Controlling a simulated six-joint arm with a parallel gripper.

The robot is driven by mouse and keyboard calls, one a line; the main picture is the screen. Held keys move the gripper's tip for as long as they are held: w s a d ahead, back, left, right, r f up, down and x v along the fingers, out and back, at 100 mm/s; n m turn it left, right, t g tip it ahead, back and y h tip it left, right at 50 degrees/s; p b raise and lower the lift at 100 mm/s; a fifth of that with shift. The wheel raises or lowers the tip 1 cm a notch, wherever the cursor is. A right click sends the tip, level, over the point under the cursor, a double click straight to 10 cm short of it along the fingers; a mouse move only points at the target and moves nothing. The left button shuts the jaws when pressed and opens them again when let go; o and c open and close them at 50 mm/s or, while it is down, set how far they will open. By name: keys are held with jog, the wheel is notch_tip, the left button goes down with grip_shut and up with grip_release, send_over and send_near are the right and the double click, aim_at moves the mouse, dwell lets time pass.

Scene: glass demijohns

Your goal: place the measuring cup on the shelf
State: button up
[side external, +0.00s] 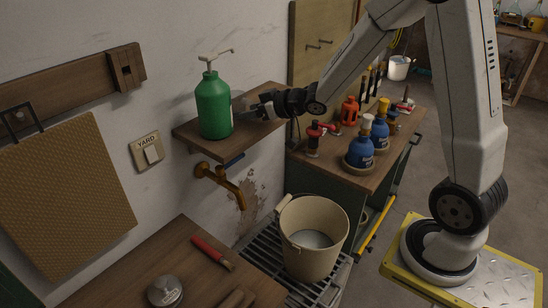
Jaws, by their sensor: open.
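The wooden shelf (184,132) is fixed to the wall above the brass tap. A small greyish vessel (239,103), which looks like the measuring cup, stands at the shelf between the green pump bottle and my gripper. The bottle hides part of it, and its outline is dim. My gripper (256,108) is open, reaching in from the right over the shelf, with its fingers close to the vessel. I cannot tell whether they touch it.
The green pump bottle (213,106) stands on the shelf's left part. A beige bucket (312,240) sits on the grate below the brass tap (222,180). Blue bottles (359,152) and red fittings crowd the right bench. A red-handled tool (212,253) lies on the front bench.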

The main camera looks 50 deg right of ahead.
jog(key=v, duration=1.2)
dwell(0.3)
dwell(0.6)
jog(key=s+a+f+m+g+h, duration=0.1)
jog(key=s+a+f+g, duration=0.3)
jog(key=s+f+g, duration=0.1)
jog(key=s+a+f+m+g+h, duration=0.1)
jog(key=s+a+f+g, duration=0.3)
jog(key=f, duration=0.4)
jog(key=shift+s+a+g+h, duration=0.35)
jog(key=shift+s+g, duration=0.2)
jog(key=shift+g, duration=0.25)
jog(key=shift+o, duration=0.5)
